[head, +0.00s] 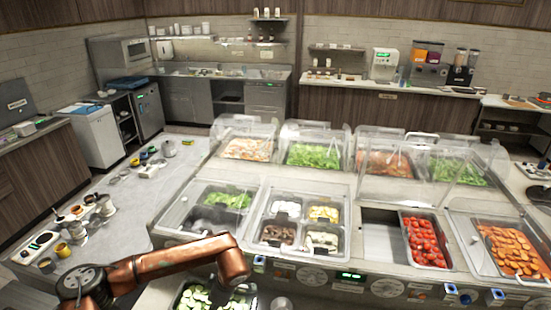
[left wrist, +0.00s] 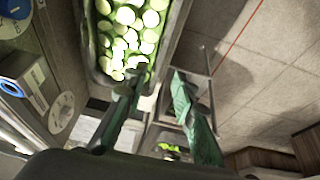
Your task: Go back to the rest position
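My left arm reaches in from the lower left of the head view. Its gripper (head: 236,288) is at the bottom edge, by a tray of cucumber slices (head: 196,296), and is partly cut off there. In the left wrist view the two green fingers of my left gripper (left wrist: 157,78) stand apart with a gap between them. Whether the fingers touch the tray's rim I cannot tell. My right gripper is not in view.
A serving counter (head: 170,215) with clear guards holds several food wells, including tomatoes (head: 425,242) and orange slices (head: 512,250). Knobs (head: 387,288) line its front. A side counter with cups and jars (head: 75,225) stands at left. In the left wrist view, tiled floor (left wrist: 262,75) shows at right.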

